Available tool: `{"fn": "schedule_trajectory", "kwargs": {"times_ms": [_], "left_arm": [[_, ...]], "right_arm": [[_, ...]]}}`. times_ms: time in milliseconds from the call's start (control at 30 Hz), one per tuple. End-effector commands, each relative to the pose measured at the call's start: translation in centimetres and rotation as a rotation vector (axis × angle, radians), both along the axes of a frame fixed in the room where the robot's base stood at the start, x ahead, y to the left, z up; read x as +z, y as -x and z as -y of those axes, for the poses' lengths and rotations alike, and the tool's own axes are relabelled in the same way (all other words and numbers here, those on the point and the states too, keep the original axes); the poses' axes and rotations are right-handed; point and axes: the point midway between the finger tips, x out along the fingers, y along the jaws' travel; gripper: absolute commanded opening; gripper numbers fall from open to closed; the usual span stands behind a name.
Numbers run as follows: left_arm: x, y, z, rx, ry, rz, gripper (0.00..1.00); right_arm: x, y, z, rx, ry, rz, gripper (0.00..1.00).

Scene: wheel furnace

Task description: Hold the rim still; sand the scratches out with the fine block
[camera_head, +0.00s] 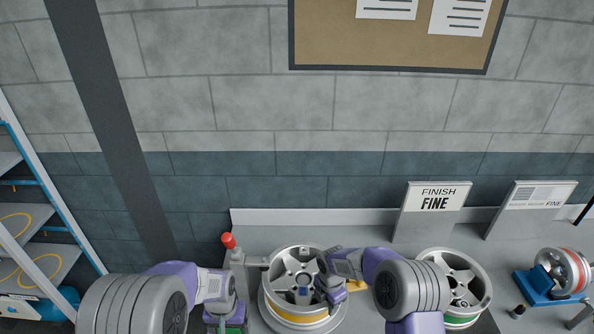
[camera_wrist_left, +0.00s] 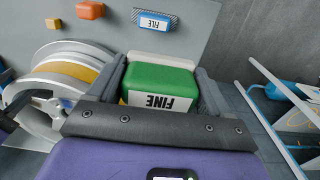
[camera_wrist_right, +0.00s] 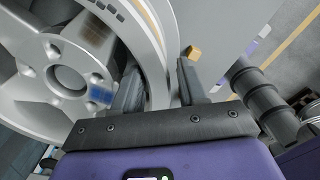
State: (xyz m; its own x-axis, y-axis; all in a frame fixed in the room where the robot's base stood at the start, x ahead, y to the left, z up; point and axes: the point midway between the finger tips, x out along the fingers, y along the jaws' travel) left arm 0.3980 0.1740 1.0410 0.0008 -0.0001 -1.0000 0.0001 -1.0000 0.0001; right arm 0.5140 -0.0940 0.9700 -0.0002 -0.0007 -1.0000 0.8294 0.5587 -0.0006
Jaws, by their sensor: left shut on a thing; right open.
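The silver spoked wheel rim (camera_head: 283,262) with a yellow band lies on a round support at the bench front. It also shows in the right wrist view (camera_wrist_right: 25,100), with a brownish patch (camera_wrist_right: 85,32) and a blue patch (camera_wrist_right: 100,94) on its face; I cannot make out scratches. My left gripper (camera_wrist_left: 158,92) is shut on the green fine block (camera_wrist_left: 160,80), labelled FINE, left of the rim. My right gripper (camera_wrist_right: 158,85) is open at the rim's right edge, its fingers on either side of the outer wall; contact is unclear.
A second rim with a green band (camera_head: 484,292) lies to the right. A FINISH FINE sign (camera_head: 432,205) stands behind it. A blue stand (camera_head: 535,288) holds a small wheel. A red-knobbed post (camera_head: 228,241) stands left of the rim. A blue block labelled FILE (camera_wrist_left: 152,20) lies beyond.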

Motion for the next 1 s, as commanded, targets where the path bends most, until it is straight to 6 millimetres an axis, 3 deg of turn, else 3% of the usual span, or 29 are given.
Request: {"fn": "schedule_trajectory", "kwargs": {"times_ms": [33,133,500,700,767,800,1000], "left_arm": [[-1.1,0.0,0.0,0.000,0.000,0.000,0.55],[-1.8,0.0,0.0,0.000,0.000,0.000,0.55],[-2.0,0.0,0.0,0.000,0.000,0.000,0.55],[-2.0,0.0,0.0,0.000,0.000,0.000,0.55],[-2.0,0.0,0.0,0.000,0.000,0.000,0.55],[-2.0,0.0,0.0,0.000,0.000,0.000,0.55],[-2.0,0.0,0.0,0.000,0.000,0.000,0.55]], "right_arm": [[-1.2,0.0,0.0,-0.002,0.000,-0.001,0.42],[-2.1,0.0,0.0,-0.002,0.000,0.000,0.42],[-2.5,0.0,0.0,-0.001,-0.001,0.001,0.42],[-2.5,0.0,0.0,-0.001,0.000,0.000,0.15],[-2.5,0.0,0.0,-0.001,0.001,-0.001,0.15],[-2.5,0.0,0.0,-0.001,0.001,-0.001,0.28],[-2.6,0.1,0.1,-0.001,0.001,-0.003,0.00]]}}
